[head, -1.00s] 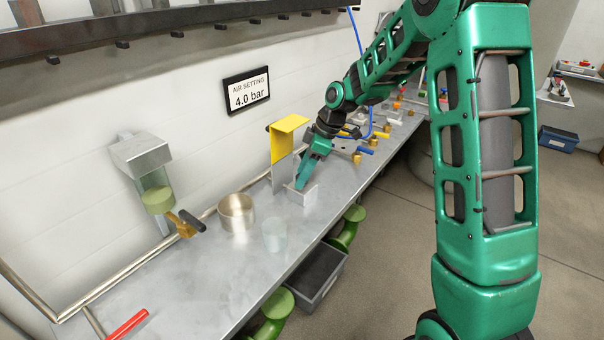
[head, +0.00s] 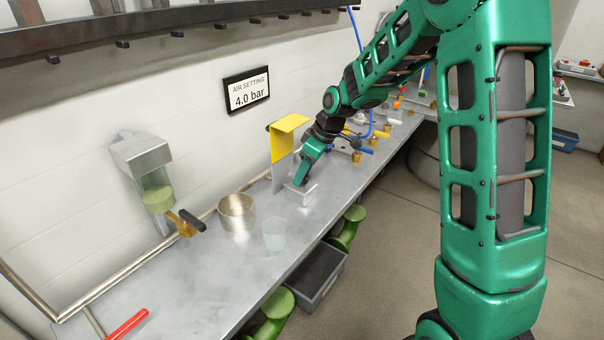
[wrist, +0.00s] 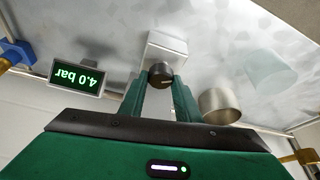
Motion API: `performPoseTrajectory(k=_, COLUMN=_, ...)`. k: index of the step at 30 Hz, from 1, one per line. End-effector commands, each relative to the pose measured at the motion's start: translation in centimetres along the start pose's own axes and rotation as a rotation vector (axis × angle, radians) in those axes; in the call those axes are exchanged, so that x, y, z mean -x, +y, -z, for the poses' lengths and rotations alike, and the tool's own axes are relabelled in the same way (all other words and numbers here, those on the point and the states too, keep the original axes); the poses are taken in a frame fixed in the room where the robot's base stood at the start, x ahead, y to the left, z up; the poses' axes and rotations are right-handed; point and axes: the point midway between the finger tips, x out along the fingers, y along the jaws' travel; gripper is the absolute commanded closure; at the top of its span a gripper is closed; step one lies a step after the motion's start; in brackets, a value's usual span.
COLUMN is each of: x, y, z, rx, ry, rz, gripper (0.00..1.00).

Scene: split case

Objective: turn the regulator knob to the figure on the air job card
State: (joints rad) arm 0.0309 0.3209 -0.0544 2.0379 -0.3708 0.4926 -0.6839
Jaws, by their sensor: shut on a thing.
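The air job card (head: 247,91) on the wall in the head view reads "AIR SETTING 4.0 bar". The regulator is a pale grey block (head: 304,195) on the bench, and it also shows in the wrist view (wrist: 166,48). Its black round knob (wrist: 160,74) sits between my fingertips in the wrist view. My gripper (head: 299,184) is shut on the knob, with a finger on each side. A dark display with lit figures (wrist: 77,78) shows upside down in the wrist view and reads 4.0 bar. The knob is hidden by my gripper in the head view.
A yellow bent plate (head: 287,135) stands just behind the regulator. A metal cup (head: 237,212) and a clear glass (head: 275,236) stand to the left. A red-handled tool (head: 128,324) lies at the near left. Several small valves stand farther along the bench.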

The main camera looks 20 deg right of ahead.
Motion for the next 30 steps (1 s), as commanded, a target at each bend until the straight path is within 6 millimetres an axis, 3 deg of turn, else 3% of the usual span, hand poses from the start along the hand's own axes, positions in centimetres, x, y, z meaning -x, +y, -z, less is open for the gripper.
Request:
performPoseTrajectory(k=2, x=0.2, y=0.4, z=0.2, rx=-0.001, ry=0.005, rz=-0.009, gripper=0.93)
performPoseTrajectory(k=3, x=0.2, y=0.4, z=0.2, rx=-0.001, ry=0.005, rz=-0.009, gripper=0.66)
performPoseTrajectory(k=5, x=0.1, y=0.4, z=0.1, rx=-0.001, ry=0.004, rz=-0.008, gripper=0.52)
performPoseTrajectory(k=17, x=0.7, y=0.2, z=0.1, rx=0.002, ry=0.003, rz=-0.004, gripper=0.52)
performPoseTrajectory(k=30, x=8.1, y=0.3, z=0.2, rx=0.001, ry=0.004, rz=-0.007, gripper=0.52)
